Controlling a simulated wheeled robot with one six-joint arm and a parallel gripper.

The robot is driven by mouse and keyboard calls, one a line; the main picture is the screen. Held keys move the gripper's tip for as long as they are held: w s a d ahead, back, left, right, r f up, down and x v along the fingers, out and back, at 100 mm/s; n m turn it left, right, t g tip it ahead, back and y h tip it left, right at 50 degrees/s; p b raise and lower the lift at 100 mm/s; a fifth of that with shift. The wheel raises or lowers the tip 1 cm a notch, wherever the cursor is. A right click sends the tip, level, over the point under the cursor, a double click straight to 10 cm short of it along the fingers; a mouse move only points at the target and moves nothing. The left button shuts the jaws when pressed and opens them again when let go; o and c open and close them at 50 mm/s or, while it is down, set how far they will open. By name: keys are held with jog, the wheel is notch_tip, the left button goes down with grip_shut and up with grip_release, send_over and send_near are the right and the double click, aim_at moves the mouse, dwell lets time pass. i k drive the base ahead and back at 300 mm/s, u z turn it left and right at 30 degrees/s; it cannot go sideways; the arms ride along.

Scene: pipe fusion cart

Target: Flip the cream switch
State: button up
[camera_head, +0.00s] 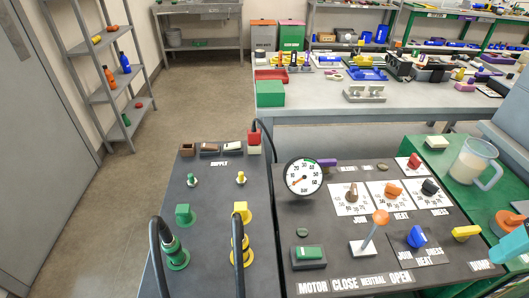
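A row of small rocker switches sits at the far end of the dark left panel (205,225), above the label SUPPLY. The right one of the row is a pale cream rocker switch (233,146) in a dark frame. A brown rocker (209,148) is in the middle, and a tan-topped brown one (187,148) is on the left. Which way the cream rocker is tilted is too small to tell. My gripper is not in view, and nothing touches the switches.
Green and yellow plugs (240,232) and black cables rise nearer on the panel. A dial gauge (303,176) and an orange-knobbed lever (380,217) stand on the right panel. Space above the switches looks free.

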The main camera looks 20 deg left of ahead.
aim_at(235, 144)
jog(key=u, duration=0.1)
jog(key=k, duration=0.35)
jog(key=u, duration=0.6)
jog(key=k, duration=1)
jog(key=u, duration=0.8)
jog(key=i, duration=1.6)
jog(key=z, duration=0.75)
